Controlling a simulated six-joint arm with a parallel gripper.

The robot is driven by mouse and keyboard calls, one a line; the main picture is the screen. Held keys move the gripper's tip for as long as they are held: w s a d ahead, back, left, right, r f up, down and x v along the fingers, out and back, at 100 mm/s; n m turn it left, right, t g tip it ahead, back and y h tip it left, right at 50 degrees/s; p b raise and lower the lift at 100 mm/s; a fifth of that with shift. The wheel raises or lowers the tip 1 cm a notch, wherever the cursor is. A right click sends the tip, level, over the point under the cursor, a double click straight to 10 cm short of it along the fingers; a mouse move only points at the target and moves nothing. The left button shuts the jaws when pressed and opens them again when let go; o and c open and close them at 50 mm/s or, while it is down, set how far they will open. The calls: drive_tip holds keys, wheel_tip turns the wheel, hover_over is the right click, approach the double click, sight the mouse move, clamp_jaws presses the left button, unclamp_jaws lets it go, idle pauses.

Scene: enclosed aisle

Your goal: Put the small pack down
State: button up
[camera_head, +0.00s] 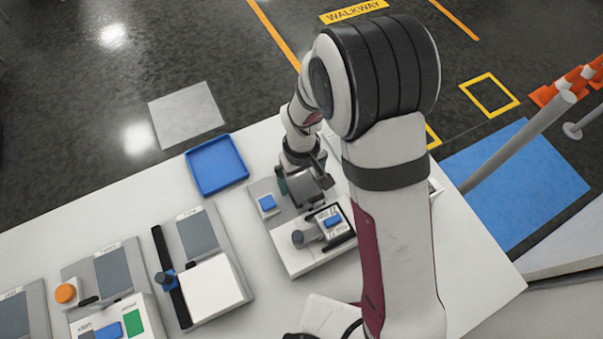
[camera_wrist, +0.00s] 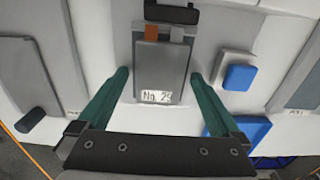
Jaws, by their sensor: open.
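The small pack (camera_wrist: 160,65) shows in the wrist view as a flat grey block. It has a white label at its near end and an orange and a grey tab at its far end. It lies on a pale surface between my gripper's green fingers. My gripper (camera_wrist: 158,74) is open, one finger on each side of the pack, with narrow gaps visible. In the head view my gripper (camera_head: 301,188) is low over the table station, and my arm hides part of that area. I cannot make out the pack clearly there.
A blue button (camera_wrist: 240,77) sits beside the right finger; it also shows in the head view (camera_head: 267,203). A station (camera_head: 296,262) with a grey knob (camera_head: 298,238) is close by. A blue tray (camera_head: 217,165) stands at the table's far edge. More panels are at left.

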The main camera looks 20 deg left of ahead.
sight(301, 182)
wheel_tip(301, 182, up, 12)
drive_tip(key=s+d+r+m, duration=0.4)
drive_tip(key=d, duration=0.3)
drive_tip(key=s+d+r+m, duration=0.3)
drive_tip(key=d+r+m, duration=0.1)
drive_tip(key=d, duration=0.2)
drive_tip(key=s+d+m+y, duration=0.1)
drive_tip(key=s+d+m, duration=0.3)
drive_tip(key=s, duration=0.5)
drive_tip(key=m, duration=0.2)
drive_tip(key=shift+s+d+m+y, duration=0.2)
drive_tip(key=shift+s+m+y, duration=0.1)
drive_tip(key=shift+y, duration=0.1)
